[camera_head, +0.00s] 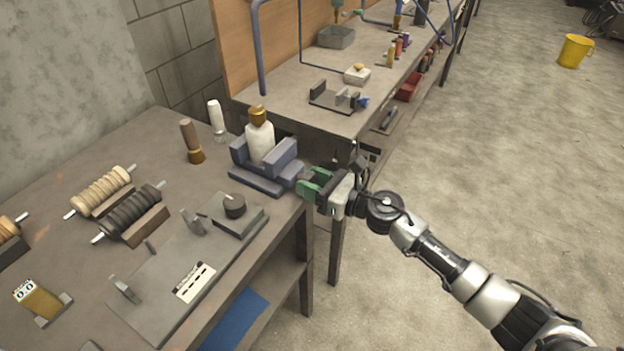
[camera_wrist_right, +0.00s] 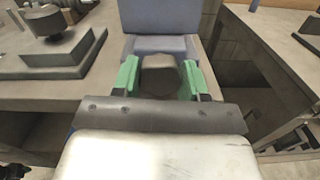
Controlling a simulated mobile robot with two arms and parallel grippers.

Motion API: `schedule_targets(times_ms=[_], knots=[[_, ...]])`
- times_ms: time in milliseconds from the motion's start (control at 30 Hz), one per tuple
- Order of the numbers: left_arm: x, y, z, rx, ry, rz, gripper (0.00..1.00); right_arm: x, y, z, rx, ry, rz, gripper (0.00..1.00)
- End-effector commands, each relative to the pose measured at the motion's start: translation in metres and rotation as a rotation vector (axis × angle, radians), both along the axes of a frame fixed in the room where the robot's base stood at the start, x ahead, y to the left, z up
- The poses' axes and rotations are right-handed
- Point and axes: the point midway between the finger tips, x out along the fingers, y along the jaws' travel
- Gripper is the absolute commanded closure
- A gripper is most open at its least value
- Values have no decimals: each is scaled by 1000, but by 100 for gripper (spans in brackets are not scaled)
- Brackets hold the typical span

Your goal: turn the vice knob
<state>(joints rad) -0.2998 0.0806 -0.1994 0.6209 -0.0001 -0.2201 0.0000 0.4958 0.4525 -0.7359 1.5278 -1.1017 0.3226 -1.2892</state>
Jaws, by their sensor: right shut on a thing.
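The blue-grey vice (camera_head: 262,185) stands at the right edge of the near workbench, with a white bottle (camera_head: 260,142) with a brown cap upright between its jaws. The vice also shows ahead of the fingers in the right wrist view (camera_wrist_right: 160,20). My right gripper (camera_head: 308,186) has green fingertips and reaches the vice's right side from the right. In the right wrist view my right gripper (camera_wrist_right: 160,78) is shut on the vice knob (camera_wrist_right: 160,72), a grey-brown piece between the green fingers. The knob is mostly hidden in the head view. My left gripper is not in view.
A plate with a dark round knob (camera_head: 234,206) lies in front of the vice. Spools (camera_head: 130,212) and a brown-and-gold cylinder (camera_head: 191,142) stand to the left. A second bench (camera_head: 290,92) is behind. The floor (camera_head: 490,180) on the right is open.

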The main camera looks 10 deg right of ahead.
Motion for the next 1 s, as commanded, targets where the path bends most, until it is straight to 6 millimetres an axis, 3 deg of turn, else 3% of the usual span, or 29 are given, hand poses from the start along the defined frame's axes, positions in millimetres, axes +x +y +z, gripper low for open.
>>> schedule_targets(times_ms=[500, 1000], knots=[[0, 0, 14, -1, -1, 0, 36, 0, 0, 0, 184, 255, 0, 80], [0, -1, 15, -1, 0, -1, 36, 0, 0, 0, 214, 297, -1, 80]])
